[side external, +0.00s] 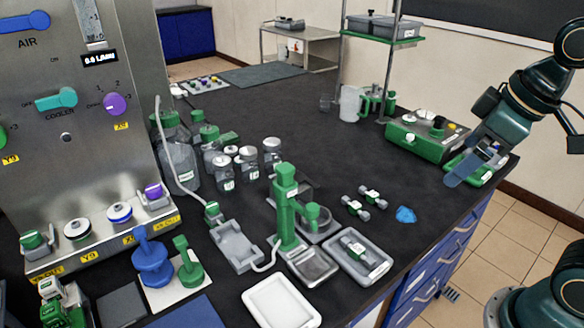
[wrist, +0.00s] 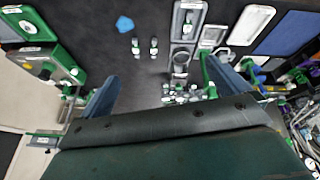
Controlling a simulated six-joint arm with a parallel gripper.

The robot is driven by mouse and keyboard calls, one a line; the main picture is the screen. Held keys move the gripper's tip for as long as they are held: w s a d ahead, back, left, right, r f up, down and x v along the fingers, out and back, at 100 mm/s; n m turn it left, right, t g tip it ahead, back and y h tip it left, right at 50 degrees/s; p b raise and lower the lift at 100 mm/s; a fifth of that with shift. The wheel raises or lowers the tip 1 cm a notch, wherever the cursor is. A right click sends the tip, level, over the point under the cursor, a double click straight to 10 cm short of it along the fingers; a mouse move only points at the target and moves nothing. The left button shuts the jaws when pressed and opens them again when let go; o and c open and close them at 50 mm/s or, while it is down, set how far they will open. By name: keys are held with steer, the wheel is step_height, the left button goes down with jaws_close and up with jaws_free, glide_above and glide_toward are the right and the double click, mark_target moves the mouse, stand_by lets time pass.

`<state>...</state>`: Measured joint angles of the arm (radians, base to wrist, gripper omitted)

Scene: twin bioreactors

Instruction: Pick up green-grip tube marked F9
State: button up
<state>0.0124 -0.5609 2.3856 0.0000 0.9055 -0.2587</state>
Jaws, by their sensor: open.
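Two small green-and-grey tubes with white labels lie side by side on the black bench, one nearer (side external: 355,207) and one farther (side external: 372,196). In the wrist view they show as a left tube (wrist: 135,46) and a right tube (wrist: 153,46). A similar green-grip tube (side external: 354,246) lies in a grey tray (side external: 382,272). The labels are too small to read, so I cannot tell which is F9. My gripper (side external: 466,168) is at the right, over the bench's right end and apart from the tubes. In the wrist view its blue fingers (wrist: 165,88) are wide apart with nothing between.
A blue scrap (side external: 405,214) lies right of the tubes. A green stand (side external: 287,205) and several lidded jars (side external: 248,160) stand left of them. A green instrument (side external: 425,139) sits behind, near my gripper. The bench around the pair is fairly clear.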

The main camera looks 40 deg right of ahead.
steer(key=w+d+f+n+g, duration=0.1)
steer(key=w+f+n+g, duration=0.2)
steer(key=w+n, duration=0.7)
steer(key=n+g, duration=0.2)
steer(key=n, duration=0.3)
glide_above(357, 205)
step_height(357, 205, down, 10)
steer(key=shift+m, duration=0.3)
steer(key=shift+d+f, duration=0.2)
steer(key=shift+f, duration=4.1)
steer(key=shift+a+f, duration=0.15)
steer(key=shift+f, duration=2.45)
steer(key=c, duration=0.7)
